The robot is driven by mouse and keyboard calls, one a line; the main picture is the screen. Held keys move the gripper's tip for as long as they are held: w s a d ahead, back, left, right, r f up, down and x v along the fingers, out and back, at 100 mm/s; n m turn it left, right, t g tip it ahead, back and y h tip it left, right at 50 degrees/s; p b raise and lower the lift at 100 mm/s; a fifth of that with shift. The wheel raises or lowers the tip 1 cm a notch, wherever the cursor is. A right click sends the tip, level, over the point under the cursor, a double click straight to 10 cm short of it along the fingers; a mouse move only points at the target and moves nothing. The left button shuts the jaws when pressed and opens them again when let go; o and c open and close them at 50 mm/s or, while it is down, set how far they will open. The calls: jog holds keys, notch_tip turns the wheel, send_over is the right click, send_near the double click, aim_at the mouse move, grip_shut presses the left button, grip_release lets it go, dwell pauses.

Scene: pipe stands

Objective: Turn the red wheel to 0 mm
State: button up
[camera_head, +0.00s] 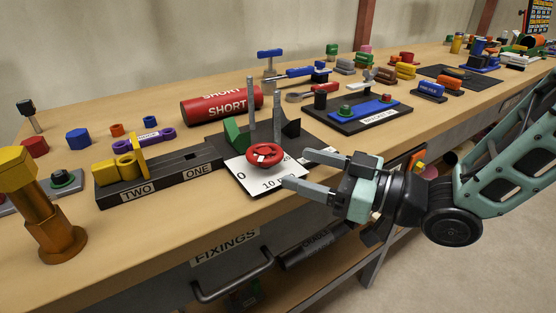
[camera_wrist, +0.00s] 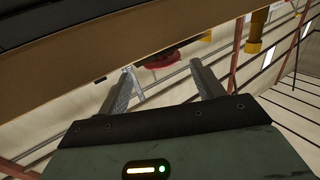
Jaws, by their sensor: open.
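The red wheel (camera_head: 265,155) lies flat on a white dial card (camera_head: 243,177) near the bench's front edge, in the head view. The card shows a 0 at its left and a 10 at its front; another mark at its right is partly hidden. A small pale mark shows on the wheel, but I cannot read its setting. My gripper (camera_head: 297,168) is open and empty, just right of the wheel, its fingers pointing at it and apart from it. In the wrist view, a red shape (camera_wrist: 163,59), apparently the wheel, shows beyond and between the fingertips.
Behind the wheel stand two grey posts (camera_head: 251,108) and a green wedge (camera_head: 235,132). A black block marked TWO and ONE (camera_head: 172,182) lies to the left, with a red SHORT cylinder (camera_head: 222,104) behind. A black tray (camera_head: 358,113) sits behind my gripper. Open space lies before the bench.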

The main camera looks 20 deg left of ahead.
aim_at(277, 161)
jog(key=a, duration=0.3)
jog(key=w+a, duration=0.1)
jog(key=a, duration=0.2)
jog(key=shift+c, duration=0.4)
jog(key=c, duration=0.6)
